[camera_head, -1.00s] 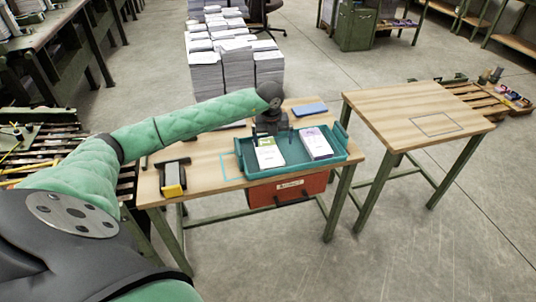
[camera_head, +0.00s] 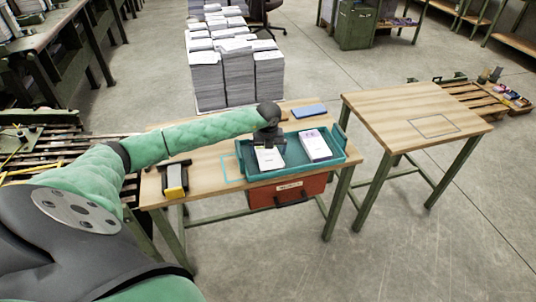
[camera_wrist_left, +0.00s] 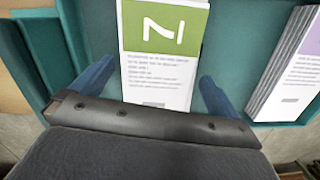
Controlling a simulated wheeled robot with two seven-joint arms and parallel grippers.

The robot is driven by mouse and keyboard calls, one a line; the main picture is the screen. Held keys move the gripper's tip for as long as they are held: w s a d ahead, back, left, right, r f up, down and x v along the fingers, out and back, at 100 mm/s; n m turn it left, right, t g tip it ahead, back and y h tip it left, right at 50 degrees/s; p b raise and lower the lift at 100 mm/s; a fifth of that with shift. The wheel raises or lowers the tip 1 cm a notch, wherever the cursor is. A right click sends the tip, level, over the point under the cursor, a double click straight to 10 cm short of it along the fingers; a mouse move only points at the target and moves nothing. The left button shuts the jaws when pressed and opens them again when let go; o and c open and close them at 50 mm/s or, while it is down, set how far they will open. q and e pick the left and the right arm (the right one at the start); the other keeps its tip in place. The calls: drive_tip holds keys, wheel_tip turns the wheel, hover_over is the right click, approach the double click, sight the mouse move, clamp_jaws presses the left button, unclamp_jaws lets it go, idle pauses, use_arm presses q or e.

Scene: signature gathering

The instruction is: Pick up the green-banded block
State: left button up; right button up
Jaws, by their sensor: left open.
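The green-banded block (camera_head: 269,160), a white paper-like block, lies in the left half of a teal tray (camera_head: 240,165) on the wooden table. In the left wrist view the block (camera_wrist_left: 158,68) shows a green band with a white mark above printed text. My left gripper (camera_head: 268,145) is over the block's far end, pointing down. In the wrist view its blue fingers are apart, one on each side of the block (camera_wrist_left: 155,84). The block's near end in that view is hidden by the gripper body. Contact cannot be told. My right gripper is not in view.
A purple-banded block (camera_head: 316,146) lies in the right half of the tray. A black and yellow tool (camera_head: 175,179) stands on the table at left, and a blue flat item (camera_head: 309,110) lies behind the tray. A second table (camera_head: 400,108) at right is clear.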

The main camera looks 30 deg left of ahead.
use_arm(q)
drive_tip(key=shift+f, duration=0.2)
drive_tip(key=shift+c, duration=0.4)
drive_tip(key=c, duration=1)
drive_tip(key=shift+r, duration=0.1)
